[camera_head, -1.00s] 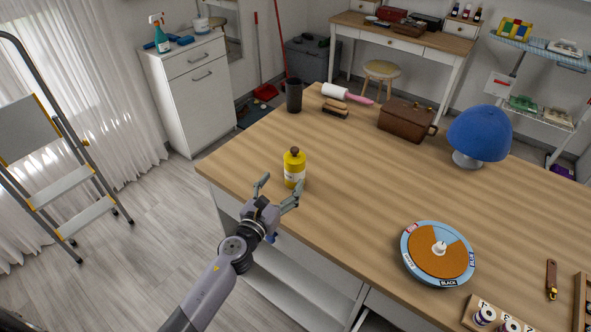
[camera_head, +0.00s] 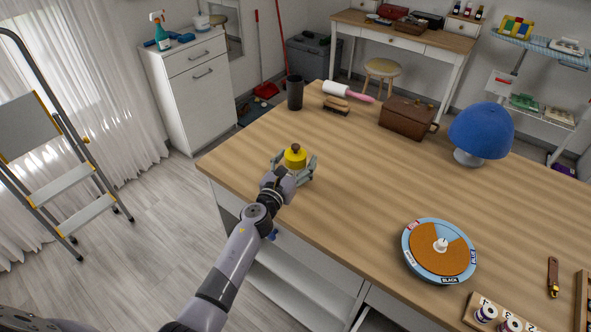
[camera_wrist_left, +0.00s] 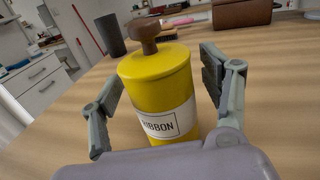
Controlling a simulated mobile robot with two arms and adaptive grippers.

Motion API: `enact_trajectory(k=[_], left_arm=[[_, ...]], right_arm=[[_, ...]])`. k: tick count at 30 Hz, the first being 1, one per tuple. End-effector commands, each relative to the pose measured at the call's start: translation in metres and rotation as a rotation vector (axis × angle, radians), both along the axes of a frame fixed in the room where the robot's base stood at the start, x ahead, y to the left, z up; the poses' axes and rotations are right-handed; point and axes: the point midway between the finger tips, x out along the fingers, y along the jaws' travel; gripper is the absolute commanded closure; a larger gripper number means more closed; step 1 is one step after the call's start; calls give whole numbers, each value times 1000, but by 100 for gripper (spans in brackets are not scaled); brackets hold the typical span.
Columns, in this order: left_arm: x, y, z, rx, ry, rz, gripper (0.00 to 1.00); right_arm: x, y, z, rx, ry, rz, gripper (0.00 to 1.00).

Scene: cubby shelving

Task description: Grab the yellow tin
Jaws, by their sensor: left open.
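The yellow tin (camera_head: 294,159) stands upright near the front left edge of the wooden table. It has a brown knob on its lid. In the left wrist view the yellow tin (camera_wrist_left: 160,85) shows a white label reading "RIBBON". My left gripper (camera_head: 294,168) is open, with its fingers on either side of the tin. In the left wrist view the left gripper (camera_wrist_left: 160,90) has a clear gap between the right finger and the tin; the left finger is close to the tin's side. The gripper hides the tin's lower part in the head view. My right gripper is not in view.
On the wooden table (camera_head: 370,185), a dark cup (camera_head: 294,92), a brush (camera_head: 336,105), a pink-handled roller (camera_head: 340,91) and a brown bag (camera_head: 408,117) stand behind the tin. A round colour wheel (camera_head: 438,250) and a blue lamp (camera_head: 481,130) are to the right. The table's middle is clear.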

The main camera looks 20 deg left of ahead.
Motion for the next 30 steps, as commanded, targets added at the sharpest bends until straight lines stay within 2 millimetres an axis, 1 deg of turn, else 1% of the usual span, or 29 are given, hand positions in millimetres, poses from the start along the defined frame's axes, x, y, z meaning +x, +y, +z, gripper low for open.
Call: enact_trajectory(k=[2, 24, 30], left_arm=[[0, 0, 0, 0, 0, 0, 32], [0, 0, 0, 0, 0, 1, 82], [0, 0, 1, 0, -1, 1, 83]], right_arm=[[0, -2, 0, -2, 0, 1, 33], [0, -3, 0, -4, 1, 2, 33], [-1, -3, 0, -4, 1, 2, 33]])
